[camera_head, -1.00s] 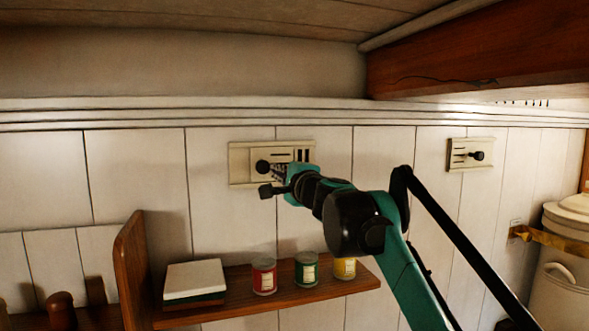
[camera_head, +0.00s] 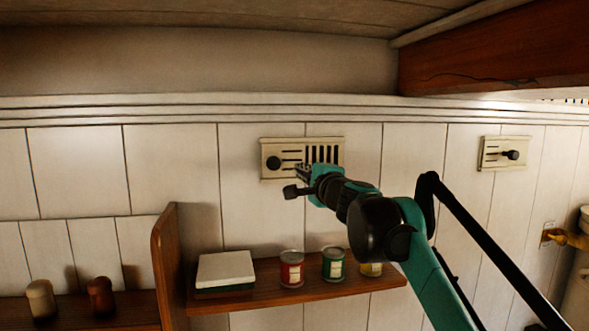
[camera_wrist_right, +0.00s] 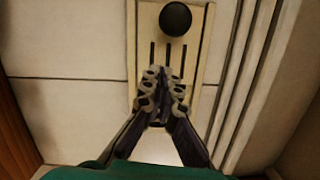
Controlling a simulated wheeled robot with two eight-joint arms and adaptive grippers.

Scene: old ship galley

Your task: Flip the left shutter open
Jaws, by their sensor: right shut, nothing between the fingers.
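The left shutter (camera_head: 325,172) is a cream vent plate on the white panelled wall. Its round black knob (camera_head: 273,163) sits near the plate's left end, and several dark slots show open on its right part. My right gripper (camera_head: 301,172) is in front of the plate, just right of the knob. In the right wrist view the knob (camera_wrist_right: 175,20) is beyond the fingertips (camera_wrist_right: 161,75), which are closed together, empty and apart from it in the picture. The fingers cover part of the plate (camera_wrist_right: 145,30). My left gripper is not in view.
A second vent (camera_head: 489,153) with a black knob is on the wall at right. A wooden beam (camera_head: 500,50) hangs above right.

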